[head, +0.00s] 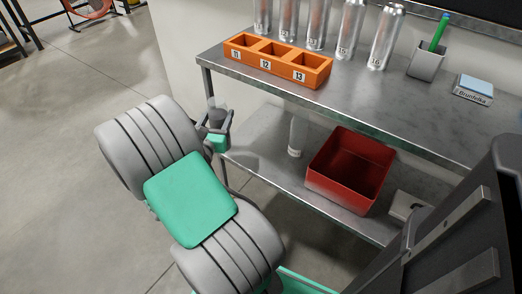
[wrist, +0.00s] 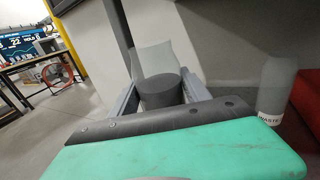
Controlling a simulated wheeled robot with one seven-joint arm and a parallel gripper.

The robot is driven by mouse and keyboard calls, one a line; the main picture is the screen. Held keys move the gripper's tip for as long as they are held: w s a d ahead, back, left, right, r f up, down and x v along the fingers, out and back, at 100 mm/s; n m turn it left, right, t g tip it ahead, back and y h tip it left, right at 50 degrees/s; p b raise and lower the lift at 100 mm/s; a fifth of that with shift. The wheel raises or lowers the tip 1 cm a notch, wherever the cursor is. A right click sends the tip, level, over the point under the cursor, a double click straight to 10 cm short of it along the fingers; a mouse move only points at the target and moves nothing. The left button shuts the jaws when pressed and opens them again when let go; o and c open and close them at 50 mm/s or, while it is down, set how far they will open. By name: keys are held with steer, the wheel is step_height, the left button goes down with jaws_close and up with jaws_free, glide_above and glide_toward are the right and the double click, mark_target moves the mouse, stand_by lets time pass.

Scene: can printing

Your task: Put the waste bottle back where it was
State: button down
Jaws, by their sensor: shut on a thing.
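The waste bottle (wrist: 277,85), pale and translucent with a white label reading WASTE, stands upright at the right of the wrist view. In the head view it shows as a pale upright bottle (head: 296,136) on the lower shelf, left of the red bin. My gripper (head: 219,117) is outside the table's left end, apart from that bottle. In the wrist view my gripper (wrist: 160,92) is shut on a container (wrist: 152,58) with a translucent grey upper part and a dark lower part. No label shows on the held container.
The red bin (head: 338,190) stands on the lower shelf (head: 262,172). Floor at the left is clear.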

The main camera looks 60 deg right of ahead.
steer(key=s+d+r+m+g, duration=0.1)
steer(key=s+d+m+g, duration=0.15)
steer(key=d, duration=0.55)
steer(key=s+d+r+m+g, duration=0.1)
steer(key=s+d+g, duration=0.25)
steer(key=d, duration=0.55)
step_height(320, 180, down, 10)
steer(key=b, duration=0.4)
steer(key=shift+s+h+b, duration=0.3)
steer(key=shift+s, duration=0.05)
steer(key=c, duration=0.5)
jaws_free()
